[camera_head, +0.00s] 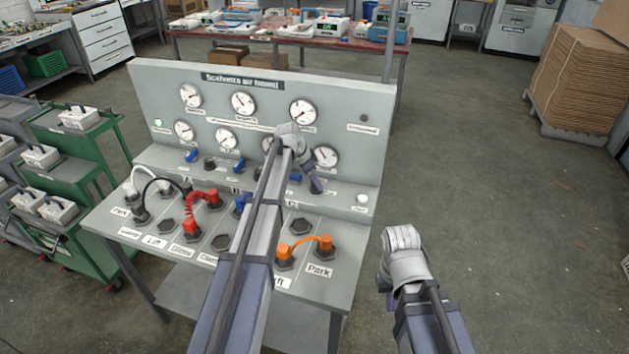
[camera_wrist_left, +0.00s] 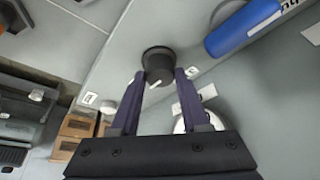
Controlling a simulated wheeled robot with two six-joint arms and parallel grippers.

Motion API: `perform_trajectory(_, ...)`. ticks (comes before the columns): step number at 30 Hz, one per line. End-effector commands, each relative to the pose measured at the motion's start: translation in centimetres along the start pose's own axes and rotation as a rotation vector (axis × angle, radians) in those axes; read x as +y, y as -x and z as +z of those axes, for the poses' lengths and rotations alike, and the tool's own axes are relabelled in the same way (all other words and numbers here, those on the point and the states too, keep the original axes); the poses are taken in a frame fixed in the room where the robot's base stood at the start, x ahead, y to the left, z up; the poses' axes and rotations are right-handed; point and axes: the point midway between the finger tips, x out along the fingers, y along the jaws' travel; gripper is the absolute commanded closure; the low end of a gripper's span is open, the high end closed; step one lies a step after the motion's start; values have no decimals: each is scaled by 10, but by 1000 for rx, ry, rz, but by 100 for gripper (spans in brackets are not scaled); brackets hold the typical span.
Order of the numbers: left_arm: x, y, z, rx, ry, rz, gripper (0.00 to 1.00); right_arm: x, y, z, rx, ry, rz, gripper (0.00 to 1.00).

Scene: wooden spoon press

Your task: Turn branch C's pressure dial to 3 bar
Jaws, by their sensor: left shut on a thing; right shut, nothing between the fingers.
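A grey panel bench (camera_head: 350,95) with several white round gauges stands in front of me. In the left wrist view, a round black dial knob (camera_wrist_left: 158,66) with a white pointer mark sits between the two dark fingers of my left gripper (camera_wrist_left: 160,77), which is shut on it. In the head view my left gripper (camera_head: 316,186) reaches the right part of the panel, below a gauge (camera_head: 326,157) whose reading is too small to tell. My forearm hides the panel's middle, and the branch lettering at the knob is unreadable. My right gripper (camera_head: 385,282) is shut and empty, right of the bench.
A blue handle (camera_wrist_left: 243,27) lies close beside the knob. A green cart (camera_head: 75,170) stands at the left.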

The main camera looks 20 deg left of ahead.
Motion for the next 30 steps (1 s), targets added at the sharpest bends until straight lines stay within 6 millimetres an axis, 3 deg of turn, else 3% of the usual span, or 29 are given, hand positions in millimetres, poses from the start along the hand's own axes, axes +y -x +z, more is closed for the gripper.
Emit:
perform_trajectory(11, 1, 0, 1, -1, 62, -27, 100, 0, 0, 0, 0, 0, 0, 100)
perform_trajectory(30, 5, 0, -1, -1, 577, -241, 100, 0, 0, 0, 0, 0, 0, 100)
